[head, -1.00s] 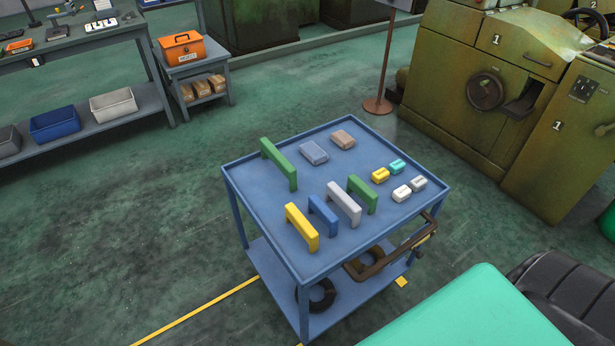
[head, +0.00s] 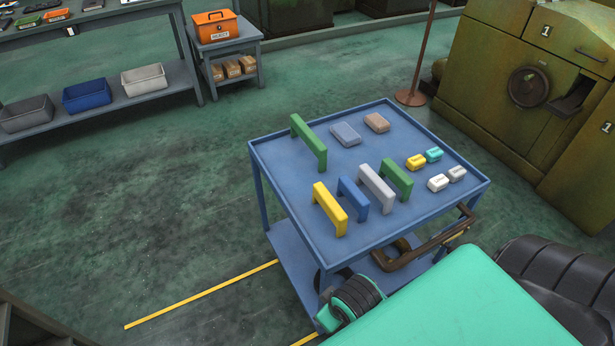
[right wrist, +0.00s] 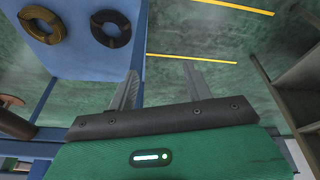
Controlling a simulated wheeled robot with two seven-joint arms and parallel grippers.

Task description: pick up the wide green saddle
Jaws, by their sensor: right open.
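Two green bridge-shaped saddles stand upright on the blue trolley top (head: 290,195) in the head view. The longer, wider green saddle (head: 309,142) is at the far left part of the top, apart from the others. The shorter green saddle (head: 397,180) stands at the end of a row. My right gripper (right wrist: 160,82) shows in the right wrist view, with its two fingers apart and nothing between them. It is beside the trolley, with no saddle in that view. My left gripper is not in view.
Yellow (head: 330,209), blue (head: 353,200) and grey (head: 377,189) saddles stand close together near the front. Several small blocks lie on the right and back of the top. A raised rim edges it. Coils (right wrist: 111,28) lie on the lower shelf. Floor left of the trolley is clear.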

